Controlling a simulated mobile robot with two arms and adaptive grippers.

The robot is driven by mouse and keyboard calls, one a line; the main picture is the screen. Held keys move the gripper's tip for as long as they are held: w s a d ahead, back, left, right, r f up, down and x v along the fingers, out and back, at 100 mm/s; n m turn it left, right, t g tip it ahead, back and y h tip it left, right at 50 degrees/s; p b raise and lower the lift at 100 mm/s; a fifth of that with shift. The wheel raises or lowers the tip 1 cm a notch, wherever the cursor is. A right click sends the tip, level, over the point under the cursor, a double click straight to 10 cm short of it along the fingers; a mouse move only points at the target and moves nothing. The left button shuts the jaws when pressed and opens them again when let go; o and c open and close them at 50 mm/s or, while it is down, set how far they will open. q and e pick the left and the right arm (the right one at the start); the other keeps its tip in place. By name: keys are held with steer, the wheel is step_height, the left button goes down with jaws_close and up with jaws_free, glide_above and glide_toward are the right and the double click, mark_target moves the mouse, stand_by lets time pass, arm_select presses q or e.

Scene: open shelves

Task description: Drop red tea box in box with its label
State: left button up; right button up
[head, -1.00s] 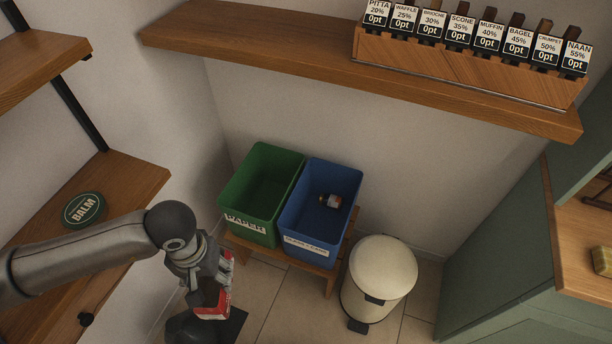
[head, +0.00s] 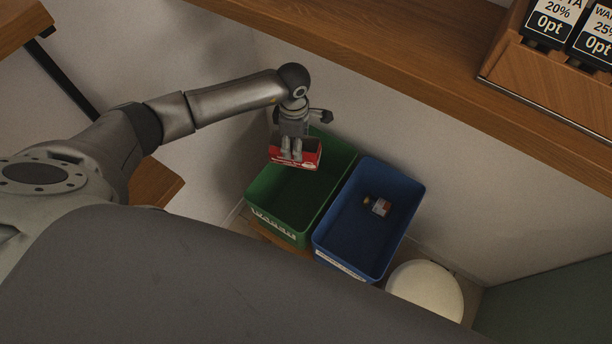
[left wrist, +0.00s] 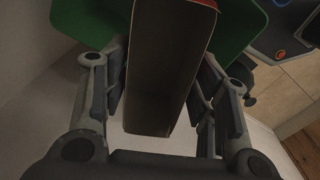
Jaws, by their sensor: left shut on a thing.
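The red tea box (head: 307,160) is in my left gripper (head: 292,155), held above the back left part of the green bin (head: 262,192). In the left wrist view the tea box (left wrist: 165,60) sits between the two fingers of my left gripper (left wrist: 160,95), its open, hollow side facing the camera. The green bin (left wrist: 240,25) shows behind it. The green bin has a white label (head: 273,224) on its front, which reads PAPER in the earlier view. The blue bin (head: 335,232) stands to its right, with its own white label (head: 340,265). My right gripper is not seen.
A small bottle-like item (head: 377,206) lies in the blue bin. A cream pedal bin (head: 425,290) stands to the right. A wooden shelf (head: 400,50) with a price-tagged wooden holder (head: 545,75) runs above. The rest of the green bin's interior looks empty.

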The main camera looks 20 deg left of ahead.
arm_select(q)
steer(key=shift+f, duration=0.25)
step_height(320, 180, down, 4)
steer(key=b, duration=0.3)
steer(key=shift+f, duration=0.2)
steer(key=shift+f+b, duration=0.4)
steer(key=shift+f, duration=0.1)
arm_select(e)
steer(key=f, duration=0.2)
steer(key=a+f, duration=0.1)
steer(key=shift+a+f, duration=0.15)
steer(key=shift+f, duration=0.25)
arm_select(q)
steer(key=o, duration=0.9)
steer(key=shift+r, duration=0.45)
step_height(320, 180, up, 11)
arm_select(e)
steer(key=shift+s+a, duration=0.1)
